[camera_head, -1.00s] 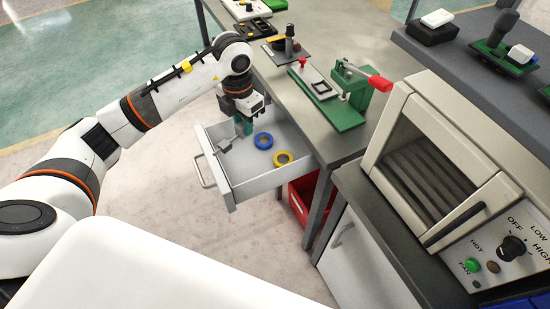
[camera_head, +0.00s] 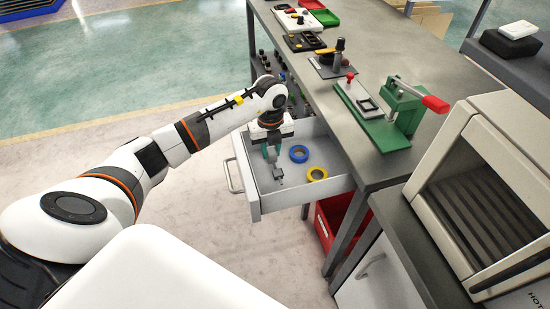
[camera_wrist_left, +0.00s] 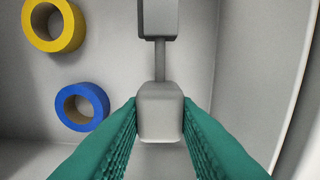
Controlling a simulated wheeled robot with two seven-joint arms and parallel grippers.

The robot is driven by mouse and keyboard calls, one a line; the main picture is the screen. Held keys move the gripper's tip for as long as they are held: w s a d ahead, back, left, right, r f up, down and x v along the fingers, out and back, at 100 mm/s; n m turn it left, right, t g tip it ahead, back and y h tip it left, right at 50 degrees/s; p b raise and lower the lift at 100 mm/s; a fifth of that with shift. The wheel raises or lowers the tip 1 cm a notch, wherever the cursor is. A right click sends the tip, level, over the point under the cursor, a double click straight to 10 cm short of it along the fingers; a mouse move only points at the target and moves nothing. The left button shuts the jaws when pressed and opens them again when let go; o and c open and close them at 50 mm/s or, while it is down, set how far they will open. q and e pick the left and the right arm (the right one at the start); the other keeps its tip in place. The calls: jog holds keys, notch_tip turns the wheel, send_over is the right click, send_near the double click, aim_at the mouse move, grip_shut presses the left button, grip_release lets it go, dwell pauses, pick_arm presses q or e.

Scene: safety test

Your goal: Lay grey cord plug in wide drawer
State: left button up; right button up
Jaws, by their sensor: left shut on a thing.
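The wide drawer (camera_head: 256,202) is pulled out under the bench, its inside grey. My left gripper (camera_head: 271,157) points down into the drawer and is shut on the grey cord plug (camera_head: 278,174). In the left wrist view the green fingers (camera_wrist_left: 160,130) press on both sides of the plug's near block (camera_wrist_left: 161,105). A thin neck joins it to a second grey block (camera_wrist_left: 158,18). Whether the plug touches the drawer floor I cannot tell. My right gripper is not in view.
A blue tape ring (camera_head: 299,153) and a yellow tape ring (camera_head: 317,173) lie in the drawer beside the plug. A red bin (camera_head: 330,222) stands below. The bench top (camera_head: 345,125) holds a green clamp fixture (camera_head: 388,134). An open oven-like box (camera_head: 490,190) stands at right.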

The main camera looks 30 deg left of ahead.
aim_at(271, 158)
pick_arm(q)
jog(key=shift+f, duration=1.9)
jog(key=shift+f, duration=0.15)
jog(key=o, duration=1)
jog(key=shift+r, duration=0.2)
notch_tip(271, 158, up, 12)
